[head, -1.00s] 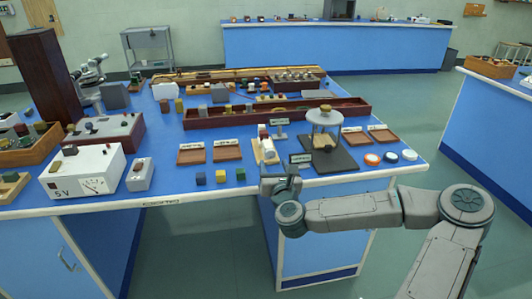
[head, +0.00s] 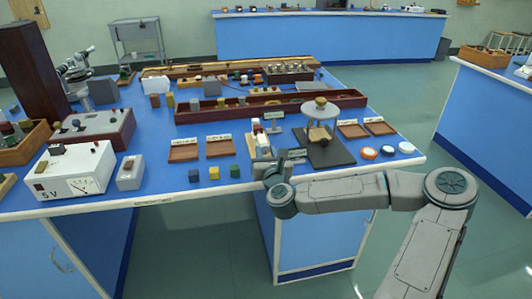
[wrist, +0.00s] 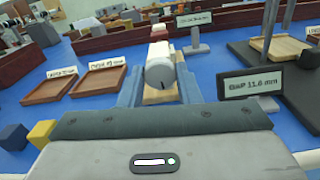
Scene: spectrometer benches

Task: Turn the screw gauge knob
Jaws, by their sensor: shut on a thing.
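The screw gauge (head: 257,141) lies near the front of the blue bench, partly hidden behind my gripper in the head view. In the wrist view its pale cylindrical knob (wrist: 159,72) with a short dark mark points towards me. My gripper (wrist: 158,88) has one blue-grey finger on each side of the knob and is shut on it. Finger contact is partly hidden. A dark sign (wrist: 250,84) to the right of the knob reads "GAP 11.6 mm".
Two labelled wooden trays (head: 184,151) lie left of the gauge. Small coloured cubes (head: 213,173) sit near the front edge. A dark board with a round-topped stand (head: 321,108) is to the right, with round discs (head: 369,153) beyond it. A long wooden box (head: 200,117) lies behind.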

